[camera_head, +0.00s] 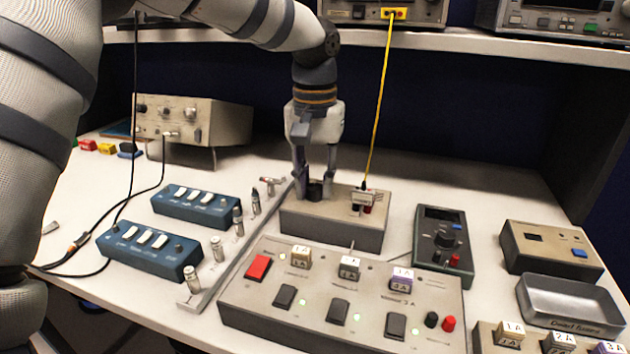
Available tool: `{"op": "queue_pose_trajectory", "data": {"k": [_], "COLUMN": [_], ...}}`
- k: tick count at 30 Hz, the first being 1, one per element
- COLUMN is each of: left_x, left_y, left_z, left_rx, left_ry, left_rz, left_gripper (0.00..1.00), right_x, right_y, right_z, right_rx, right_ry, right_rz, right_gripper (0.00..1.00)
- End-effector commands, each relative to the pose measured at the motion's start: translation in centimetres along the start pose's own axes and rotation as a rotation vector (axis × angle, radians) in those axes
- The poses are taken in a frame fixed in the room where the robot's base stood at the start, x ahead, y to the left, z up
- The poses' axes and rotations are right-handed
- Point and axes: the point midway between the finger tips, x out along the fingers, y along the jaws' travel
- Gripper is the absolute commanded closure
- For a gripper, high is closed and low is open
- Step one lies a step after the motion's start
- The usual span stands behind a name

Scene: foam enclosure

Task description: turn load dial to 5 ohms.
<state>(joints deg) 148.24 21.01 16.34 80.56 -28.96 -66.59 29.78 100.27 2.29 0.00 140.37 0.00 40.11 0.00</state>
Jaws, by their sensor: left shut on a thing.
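A beige box (332,222) stands behind the large switch panel, and a black dial knob (316,188) sits on the left of its top. My left gripper (315,190) reaches down from above with its fingers on both sides of the knob, shut on it. The fingers hide part of the knob, and its scale marks are too small to read. A yellow cable (377,110) runs down to a connector on the right of the same box top. My right gripper is not in view.
The large switch panel (345,290) fills the front, with a red switch (258,267) and several labelled blocks. A black multimeter (441,238) lies at the right, near a grey tray (570,303). Two blue boxes (150,250) and a rail of connectors (238,245) lie left.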

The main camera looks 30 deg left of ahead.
Motion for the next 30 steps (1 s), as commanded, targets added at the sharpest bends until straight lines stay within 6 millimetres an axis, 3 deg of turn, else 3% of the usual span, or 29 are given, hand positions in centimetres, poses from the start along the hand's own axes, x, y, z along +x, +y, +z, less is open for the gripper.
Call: {"op": "queue_pose_trajectory", "data": {"k": [30], "left_x": [-0.09], "left_y": [-0.03], "left_z": [-0.07], "left_rx": [0.965], "left_ry": [0.003], "left_rz": [-0.002], "left_gripper": [1.00], "right_x": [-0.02], "right_y": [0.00], "right_z": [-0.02], "right_rx": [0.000], "right_ry": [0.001], "right_rz": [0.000], "right_gripper": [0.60]}}
